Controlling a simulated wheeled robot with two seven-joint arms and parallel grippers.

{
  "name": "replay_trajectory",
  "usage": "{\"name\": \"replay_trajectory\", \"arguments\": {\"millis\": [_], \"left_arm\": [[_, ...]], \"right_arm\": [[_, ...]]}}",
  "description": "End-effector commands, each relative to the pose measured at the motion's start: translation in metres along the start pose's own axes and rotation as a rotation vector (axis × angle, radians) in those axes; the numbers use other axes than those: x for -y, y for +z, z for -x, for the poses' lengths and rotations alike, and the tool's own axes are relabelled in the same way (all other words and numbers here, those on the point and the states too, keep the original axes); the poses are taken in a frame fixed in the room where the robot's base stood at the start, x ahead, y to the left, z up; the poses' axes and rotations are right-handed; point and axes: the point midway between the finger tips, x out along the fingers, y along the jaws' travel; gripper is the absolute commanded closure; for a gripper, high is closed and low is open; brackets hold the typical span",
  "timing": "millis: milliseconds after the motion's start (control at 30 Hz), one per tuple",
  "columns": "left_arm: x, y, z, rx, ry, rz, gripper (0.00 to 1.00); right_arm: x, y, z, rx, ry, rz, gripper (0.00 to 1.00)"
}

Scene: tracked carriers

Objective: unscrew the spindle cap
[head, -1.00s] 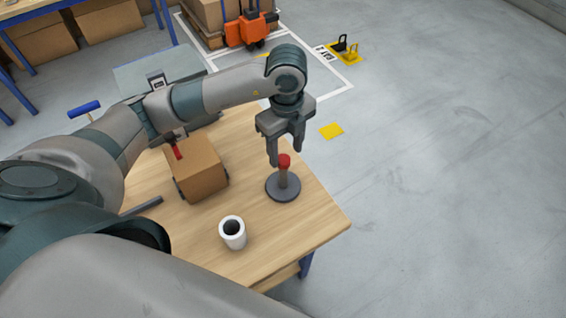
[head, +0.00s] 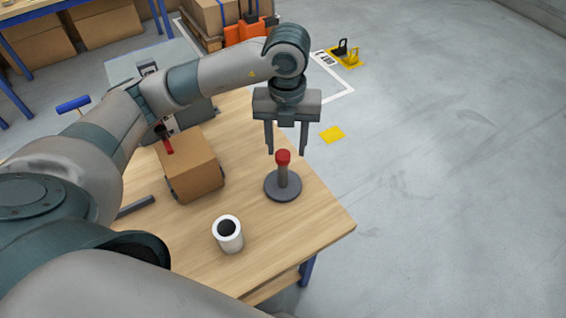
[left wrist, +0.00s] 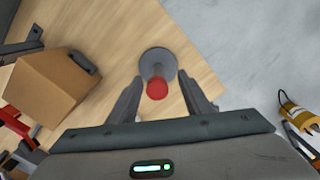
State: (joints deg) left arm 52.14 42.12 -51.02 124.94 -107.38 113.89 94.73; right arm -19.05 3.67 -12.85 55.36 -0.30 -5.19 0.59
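The spindle is a grey post on a round dark base (head: 283,187) near the table's right edge. A red cap (head: 283,157) sits on top of the post; it also shows in the left wrist view (left wrist: 157,89). My left gripper (head: 286,152) points down over the spindle with its fingers apart and empty. My right gripper is not in view.
A cardboard box (head: 192,168) stands left of the spindle. A white cup-like cylinder (head: 229,241) with a dark inside stands nearer the front of the wooden table (head: 290,232). A dark bar (head: 136,207) lies at the left. Open floor is to the right.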

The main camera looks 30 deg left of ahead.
Motion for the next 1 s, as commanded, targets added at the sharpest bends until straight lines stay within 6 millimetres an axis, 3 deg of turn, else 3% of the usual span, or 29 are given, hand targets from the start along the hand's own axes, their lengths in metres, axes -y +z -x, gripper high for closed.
{"name": "replay_trajectory", "arguments": {"millis": [100, 167, 567, 700, 1000], "left_arm": [[0.000, 0.000, -0.003, 0.001, 0.000, -0.089, 0.55], [0.000, 0.000, -0.002, 0.000, 0.001, -0.113, 0.55], [0.000, 0.000, -0.001, -0.001, 0.001, -0.140, 0.55], [0.000, 0.000, -0.004, 0.002, 0.000, -0.231, 0.55], [0.000, 0.000, -0.004, 0.002, -0.001, -0.502, 0.55]], "right_arm": [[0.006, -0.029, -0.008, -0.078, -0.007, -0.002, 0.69], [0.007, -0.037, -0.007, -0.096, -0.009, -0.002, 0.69], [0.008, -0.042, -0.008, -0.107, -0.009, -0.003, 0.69], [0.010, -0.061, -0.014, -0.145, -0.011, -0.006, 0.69], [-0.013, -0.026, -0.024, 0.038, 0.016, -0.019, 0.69]]}}
